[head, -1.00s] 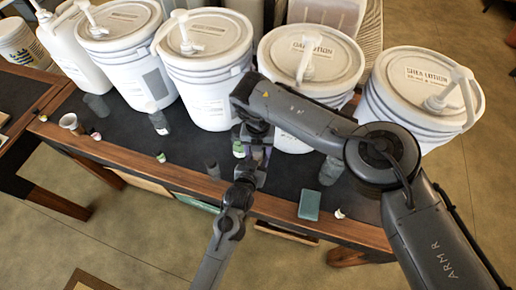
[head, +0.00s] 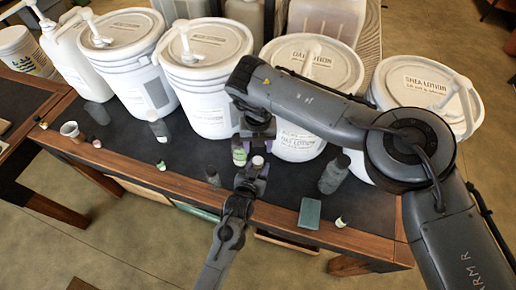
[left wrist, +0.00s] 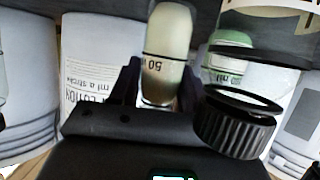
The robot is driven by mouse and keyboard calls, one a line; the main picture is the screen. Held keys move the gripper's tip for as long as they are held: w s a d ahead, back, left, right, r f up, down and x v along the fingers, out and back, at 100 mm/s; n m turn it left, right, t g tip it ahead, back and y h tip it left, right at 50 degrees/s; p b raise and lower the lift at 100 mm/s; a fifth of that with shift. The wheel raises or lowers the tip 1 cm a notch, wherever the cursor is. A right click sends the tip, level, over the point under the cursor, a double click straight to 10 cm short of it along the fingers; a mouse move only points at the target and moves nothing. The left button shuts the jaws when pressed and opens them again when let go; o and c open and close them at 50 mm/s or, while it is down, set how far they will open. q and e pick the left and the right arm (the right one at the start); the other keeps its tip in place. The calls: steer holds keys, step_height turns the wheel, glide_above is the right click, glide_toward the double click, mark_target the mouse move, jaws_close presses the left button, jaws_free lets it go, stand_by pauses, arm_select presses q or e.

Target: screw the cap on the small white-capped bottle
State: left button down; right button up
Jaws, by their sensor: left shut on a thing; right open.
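My left gripper (head: 251,178) is shut on a small pale bottle (left wrist: 168,60), which is upright between its fingers. In the left wrist view the bottle's rounded end and a "50" marking show. In the head view only its light top (head: 258,161) shows. My right gripper (head: 258,130) is open just above and behind it, apart from the bottle. A bottle with a green label (head: 239,156) stands left of the two grippers. A small white cap (head: 340,222) lies near the table's front edge. Whether the held bottle wears a cap, I cannot tell.
Large white pump buckets (head: 205,85) line the back of the dark table (head: 125,150). Grey bottles (head: 335,175) and (head: 158,132), a teal block (head: 310,213) and small caps (head: 161,165) lie around. A black ribbed ring (left wrist: 236,125) shows in the left wrist view.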

mark_target(258, 160)
steer(key=shift+r, duration=0.25)
steer(key=shift+f, duration=4.05)
steer(key=shift+c, duration=0.2)
steer(key=c, duration=0.9)
steer(key=o, duration=1)
